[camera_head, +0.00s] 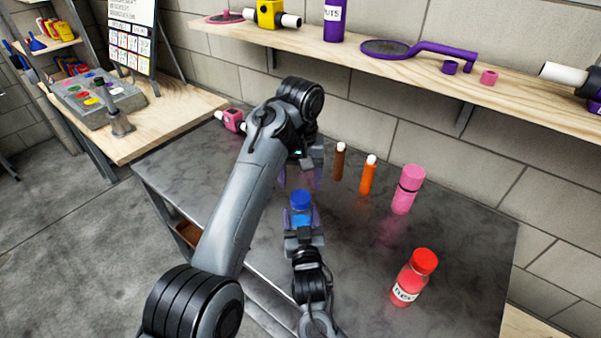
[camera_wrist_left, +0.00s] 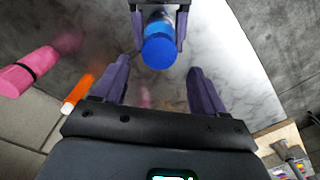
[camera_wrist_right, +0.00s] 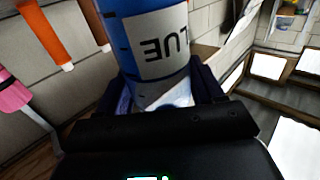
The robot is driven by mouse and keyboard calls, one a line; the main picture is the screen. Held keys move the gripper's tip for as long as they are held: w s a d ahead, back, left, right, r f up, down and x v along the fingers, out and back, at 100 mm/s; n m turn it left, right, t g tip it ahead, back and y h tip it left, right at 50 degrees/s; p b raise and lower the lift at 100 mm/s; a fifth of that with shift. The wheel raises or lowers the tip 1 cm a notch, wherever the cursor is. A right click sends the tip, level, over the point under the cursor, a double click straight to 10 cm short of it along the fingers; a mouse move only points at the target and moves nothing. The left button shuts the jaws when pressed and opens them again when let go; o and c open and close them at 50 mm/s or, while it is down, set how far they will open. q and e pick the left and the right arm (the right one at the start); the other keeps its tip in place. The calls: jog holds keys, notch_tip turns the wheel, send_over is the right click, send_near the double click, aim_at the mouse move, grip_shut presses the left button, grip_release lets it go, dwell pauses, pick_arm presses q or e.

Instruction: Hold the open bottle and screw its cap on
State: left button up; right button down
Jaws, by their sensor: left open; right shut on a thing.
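The blue bottle (camera_head: 301,218) stands upright in my right gripper (camera_head: 303,232), which is shut on its body. In the right wrist view its white label (camera_wrist_right: 160,42) fills the upper middle, upside down. A round blue cap (camera_head: 301,198) sits at the bottle's top and also shows from above in the left wrist view (camera_wrist_left: 159,50). I cannot tell how tightly it is seated. My left gripper (camera_head: 300,180) is open and empty, above and just behind the cap, fingers pointing down. In the left wrist view its fingers (camera_wrist_left: 158,72) stand apart, with the cap beyond their tips.
A brown tube (camera_head: 339,162), an orange tube (camera_head: 368,176) and a pink bottle (camera_head: 406,192) stand behind to the right. A red bottle (camera_head: 410,282) stands at front right. A wall shelf (camera_head: 520,95) runs above the grey table (camera_head: 460,235). The table's right side is mostly clear.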

aim_at(301, 197)
pick_arm(q)
jog(key=shift+r+n, duration=1.2)
jog(key=shift+r, duration=0.05)
jog(key=shift+f, duration=0.15)
jog(key=shift+a+f, duration=0.1)
jog(key=shift+f, duration=3.75)
